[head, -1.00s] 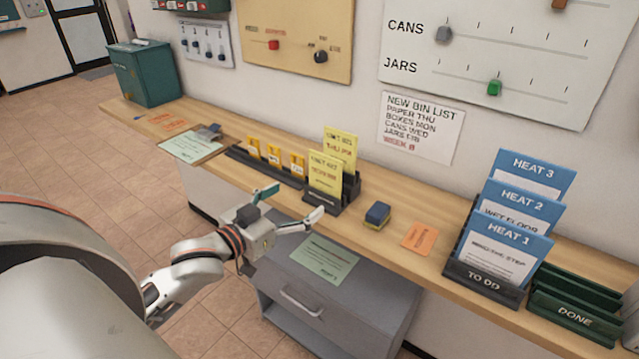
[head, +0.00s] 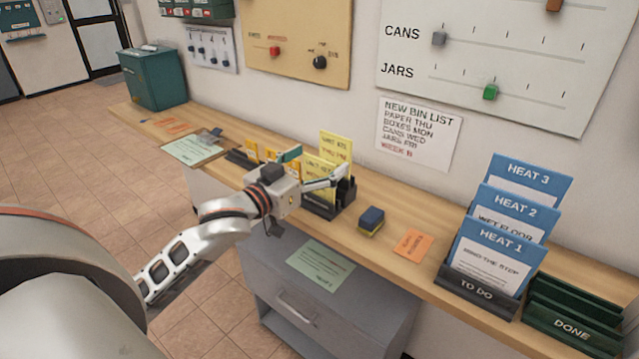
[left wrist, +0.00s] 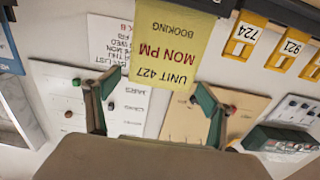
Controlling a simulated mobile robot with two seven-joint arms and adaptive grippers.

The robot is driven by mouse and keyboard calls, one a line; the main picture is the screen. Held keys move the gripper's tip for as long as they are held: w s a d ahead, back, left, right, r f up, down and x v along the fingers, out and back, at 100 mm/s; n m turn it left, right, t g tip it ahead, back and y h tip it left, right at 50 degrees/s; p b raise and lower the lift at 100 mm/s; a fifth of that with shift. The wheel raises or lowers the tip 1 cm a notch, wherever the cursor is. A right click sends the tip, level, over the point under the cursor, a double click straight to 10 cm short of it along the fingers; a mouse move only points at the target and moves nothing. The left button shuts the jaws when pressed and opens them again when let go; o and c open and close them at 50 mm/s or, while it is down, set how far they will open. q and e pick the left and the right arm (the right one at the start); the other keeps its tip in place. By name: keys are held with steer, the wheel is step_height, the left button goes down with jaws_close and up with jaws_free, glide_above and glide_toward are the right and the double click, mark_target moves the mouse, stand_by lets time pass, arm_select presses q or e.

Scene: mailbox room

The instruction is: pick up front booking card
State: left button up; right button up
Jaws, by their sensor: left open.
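The front booking card (head: 319,172) is yellow and stands upright in a dark holder (head: 322,208) on the wooden counter, partly hidden by my left gripper. In the left wrist view the card (left wrist: 172,45) appears upside down and reads "UNIT 427 MON PM". A second yellow card (head: 336,146) stands behind it. My left gripper (head: 318,163) is open at the card's upper part. In the left wrist view the card's free edge shows between the two fingers of the left gripper (left wrist: 150,92), nearer the right one. I cannot tell whether they touch it. My right gripper is out of view.
Orange number tags (left wrist: 243,38) stand left of the holder. A blue and yellow block (head: 371,221) and an orange card (head: 412,243) lie to its right. The TO DO rack (head: 476,290) and green DONE rack (head: 572,325) stand farther right. A grey cabinet (head: 270,275) is below.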

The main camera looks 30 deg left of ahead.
arm_select(q)
steer(key=shift+w, duration=0.3)
steer(key=c, duration=1)
steer(key=shift+c, duration=0.2)
